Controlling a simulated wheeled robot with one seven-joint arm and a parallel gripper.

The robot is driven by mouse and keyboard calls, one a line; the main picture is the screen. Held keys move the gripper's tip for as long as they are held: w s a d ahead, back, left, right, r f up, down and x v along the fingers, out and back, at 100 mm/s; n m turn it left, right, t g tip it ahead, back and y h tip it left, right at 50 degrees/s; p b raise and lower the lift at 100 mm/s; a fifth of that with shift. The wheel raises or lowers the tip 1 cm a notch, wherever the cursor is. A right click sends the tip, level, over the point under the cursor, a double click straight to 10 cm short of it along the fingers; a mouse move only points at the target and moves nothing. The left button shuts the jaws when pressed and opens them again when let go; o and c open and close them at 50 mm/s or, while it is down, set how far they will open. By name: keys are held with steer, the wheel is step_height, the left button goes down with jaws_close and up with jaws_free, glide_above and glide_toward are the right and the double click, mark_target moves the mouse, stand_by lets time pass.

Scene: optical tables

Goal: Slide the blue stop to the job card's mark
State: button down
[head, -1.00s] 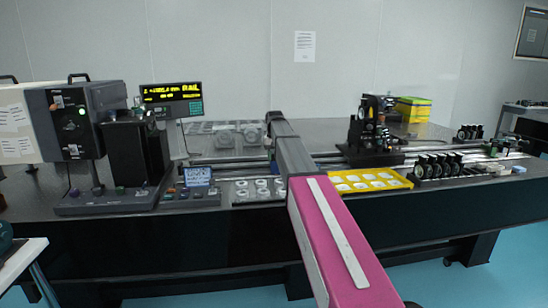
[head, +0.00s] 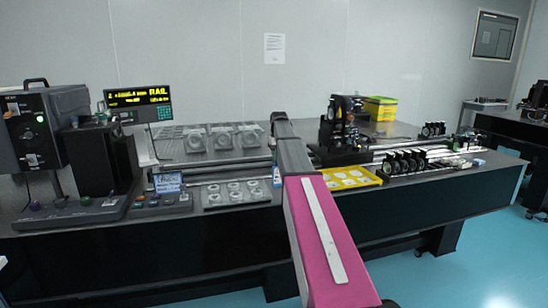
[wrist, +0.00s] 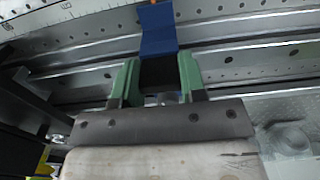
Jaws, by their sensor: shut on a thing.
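The blue stop (wrist: 157,30) shows at the top middle of the wrist view, on the metal rail (wrist: 225,35). My gripper (wrist: 160,72) has green fingers, one on each side of the dark lower part of the stop, and is shut on it. A ruled scale (wrist: 50,14) runs along the rail at the top left of the wrist view; its figures are too small to read. In the head view a small blue piece of the stop (head: 276,175) shows beside my arm, which hides the gripper. The job card, a blue card with white writing (head: 167,183), stands at the left; its text is unreadable.
A yellow tray (head: 375,180) and several dark lens mounts (head: 405,163) are right of my arm. A tray of round parts (head: 210,200) lies left of it. A dark optical mount (head: 342,130) stands on the rail at the right.

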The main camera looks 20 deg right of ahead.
steer(key=c, duration=0.7)
jaws_free()
steer(key=shift+r, duration=0.1)
step_height(320, 180, up, 11)
steer(key=shift+f, duration=0.2)
